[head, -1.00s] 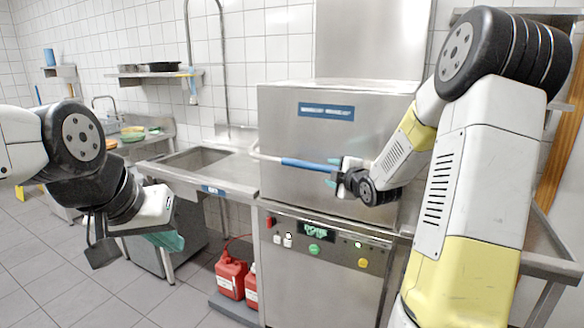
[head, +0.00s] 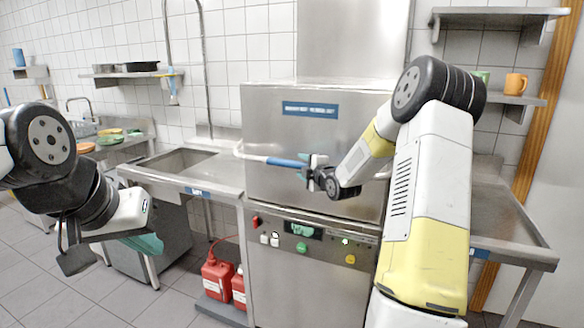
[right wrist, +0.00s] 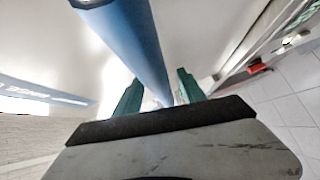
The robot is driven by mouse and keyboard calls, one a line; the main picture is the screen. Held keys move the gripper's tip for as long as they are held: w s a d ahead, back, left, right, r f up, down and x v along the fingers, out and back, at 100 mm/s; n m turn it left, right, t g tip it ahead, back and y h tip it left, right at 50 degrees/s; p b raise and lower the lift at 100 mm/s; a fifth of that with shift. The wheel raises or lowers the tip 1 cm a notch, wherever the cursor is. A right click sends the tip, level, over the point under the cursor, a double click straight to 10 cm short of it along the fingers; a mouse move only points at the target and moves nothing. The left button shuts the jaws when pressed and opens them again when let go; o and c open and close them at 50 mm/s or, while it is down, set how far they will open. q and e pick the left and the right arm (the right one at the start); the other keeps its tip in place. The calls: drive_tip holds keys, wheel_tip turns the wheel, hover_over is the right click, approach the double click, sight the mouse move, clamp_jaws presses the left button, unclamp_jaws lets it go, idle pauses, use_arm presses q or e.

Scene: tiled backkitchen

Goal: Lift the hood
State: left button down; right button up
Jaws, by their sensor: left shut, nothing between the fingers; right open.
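The hood (head: 262,125) is the large steel box of the dishwasher, with a blue label on its front. It sits down on the machine's base. Its bar handle has a blue grip (head: 285,162) across the hood front. My right gripper (head: 311,172) is at the right end of the blue grip. In the right wrist view, the blue grip (right wrist: 128,38) runs between the two green fingers of the right gripper (right wrist: 160,93), which stand apart on either side. My left gripper (head: 145,243) is shut and empty, low at the left, away from the hood.
The control panel (head: 320,240) is below the hood. A sink counter (head: 190,170) is at left and a steel side table (head: 505,225) at right. Red canisters (head: 218,277) stand on the floor. A shelf (head: 515,98) at right holds an orange mug (head: 515,83).

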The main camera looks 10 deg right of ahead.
clamp_jaws()
idle(1.4)
